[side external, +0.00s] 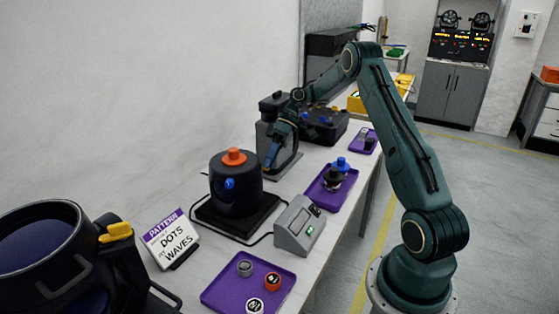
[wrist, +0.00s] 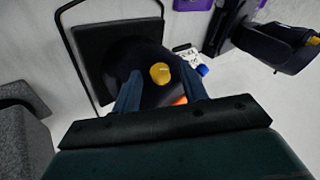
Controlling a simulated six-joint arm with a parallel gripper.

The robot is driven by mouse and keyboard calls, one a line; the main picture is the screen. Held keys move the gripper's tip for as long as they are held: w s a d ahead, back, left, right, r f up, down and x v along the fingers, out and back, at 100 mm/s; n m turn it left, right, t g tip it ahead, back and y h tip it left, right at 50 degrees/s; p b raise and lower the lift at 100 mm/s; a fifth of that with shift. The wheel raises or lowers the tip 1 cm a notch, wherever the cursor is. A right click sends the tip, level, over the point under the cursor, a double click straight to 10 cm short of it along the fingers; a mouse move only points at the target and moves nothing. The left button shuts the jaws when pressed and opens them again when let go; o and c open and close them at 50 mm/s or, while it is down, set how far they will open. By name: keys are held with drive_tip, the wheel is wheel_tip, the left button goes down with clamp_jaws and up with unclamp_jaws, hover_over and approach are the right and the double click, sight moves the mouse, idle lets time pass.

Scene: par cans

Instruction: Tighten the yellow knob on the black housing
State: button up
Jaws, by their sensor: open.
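The black housing (side external: 235,195) stands upright on a dark square base, with an orange knob (side external: 234,157) on top and a blue knob (side external: 229,183) on its side. The yellow knob (wrist: 160,73) shows in the wrist view on the housing's side that faces my gripper; in the side view it is hidden. The orange knob (wrist: 180,100) and blue knob (wrist: 202,70) also show there. My gripper (side external: 267,167) is just behind and right of the housing in the side view. Its fingers (wrist: 160,90) are open, appearing either side of the yellow knob; I cannot tell whether they touch it.
A large dark lamp can (side external: 50,255) with its own yellow knob (side external: 117,232) stands front left. A sign (side external: 170,238), a grey control box (side external: 299,228), and purple trays, front (side external: 225,292) and middle (side external: 315,198), surround the housing. Another dark unit (side external: 272,125) stands behind my gripper.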

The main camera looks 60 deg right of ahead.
drive_tip(key=shift+a+r+t+h, duration=0.1)
drive_tip(key=shift+a+t+h, duration=0.1)
drive_tip(key=shift+h, duration=0.3)
drive_tip(key=shift+a+r+t+h, duration=0.1)
drive_tip(key=shift+t+h, duration=0.1)
drive_tip(key=shift+h, duration=0.3)
drive_tip(key=s+a+r+n+t+h, duration=0.1)
drive_tip(key=s+r+t+h, duration=0.15)
drive_tip(key=r, duration=0.35)
drive_tip(key=s+a+r+n+t+h, duration=0.1)
drive_tip(key=s+r+h, duration=0.3)
drive_tip(key=r, duration=0.3)
drive_tip(key=s+a+r+m, duration=0.2)
drive_tip(key=s+a+r, duration=0.1)
drive_tip(key=a, duration=0.4)
drive_tip(key=s+a+r+m+g+y, duration=0.1)
drive_tip(key=s+a+r+m, duration=0.1)
drive_tip(key=a, duration=0.5)
drive_tip(key=shift+s+a+r, duration=0.25)
drive_tip(key=shift+s+r, duration=0.55)
drive_tip(key=shift+s, duration=0.55)
drive_tip(key=shift+g+y, duration=0.25)
